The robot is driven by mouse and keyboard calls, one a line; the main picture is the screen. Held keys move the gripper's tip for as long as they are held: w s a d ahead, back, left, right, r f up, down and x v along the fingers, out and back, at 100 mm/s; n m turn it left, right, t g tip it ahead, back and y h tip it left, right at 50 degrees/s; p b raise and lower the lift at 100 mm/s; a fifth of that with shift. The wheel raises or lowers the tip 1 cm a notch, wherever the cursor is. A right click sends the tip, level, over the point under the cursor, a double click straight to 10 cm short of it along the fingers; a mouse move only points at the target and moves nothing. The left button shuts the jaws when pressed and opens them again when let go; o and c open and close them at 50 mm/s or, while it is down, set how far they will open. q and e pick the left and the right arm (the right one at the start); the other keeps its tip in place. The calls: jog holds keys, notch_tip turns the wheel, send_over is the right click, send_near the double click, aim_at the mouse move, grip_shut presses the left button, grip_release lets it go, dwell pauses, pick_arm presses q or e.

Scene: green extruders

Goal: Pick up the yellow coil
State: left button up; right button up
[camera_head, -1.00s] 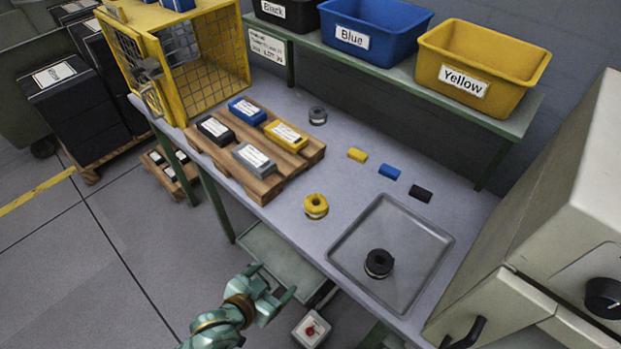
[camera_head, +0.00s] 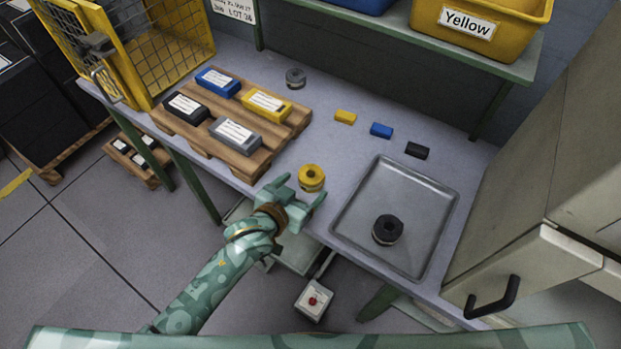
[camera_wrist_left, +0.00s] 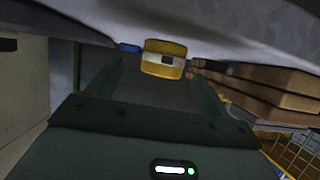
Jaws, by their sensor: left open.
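The yellow coil (camera_head: 311,178) lies on the grey bench near its front edge, between the wooden pallet and the metal tray. My left gripper (camera_head: 303,188) is open and empty, just in front of the coil at the bench edge. In the left wrist view the coil (camera_wrist_left: 164,58) shows ahead, between the two spread fingers (camera_wrist_left: 165,85) and beyond their tips. I cannot tell how its height compares with the fingers. My right gripper is not in view.
A wooden pallet (camera_head: 183,140) with several labelled boxes lies left of the coil. A metal tray (camera_head: 345,225) holding a black coil (camera_head: 387,229) lies right. A grey coil (camera_head: 295,77) and small yellow, blue and black blocks (camera_head: 417,150) lie behind.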

aim_at(305, 181)
pick_arm(q)
jog(key=b+x, duration=0.1)
jog(key=x, duration=0.1)
jog(key=b+x, duration=0.1)
jog(key=x, duration=0.1)
jog(key=shift+w, duration=0.5)
jog(key=shift+w+d, duration=0.25)
jog(key=shift+w, duration=0.15)
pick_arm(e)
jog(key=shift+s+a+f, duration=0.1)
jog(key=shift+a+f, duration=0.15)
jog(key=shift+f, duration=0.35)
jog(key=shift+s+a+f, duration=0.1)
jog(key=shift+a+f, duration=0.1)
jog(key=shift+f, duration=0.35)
pick_arm(q)
jog(key=c, duration=1)
jog(key=shift+c, duration=0.6)
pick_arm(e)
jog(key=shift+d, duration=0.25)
pick_arm(q)
jog(key=shift+r, duration=0.1)
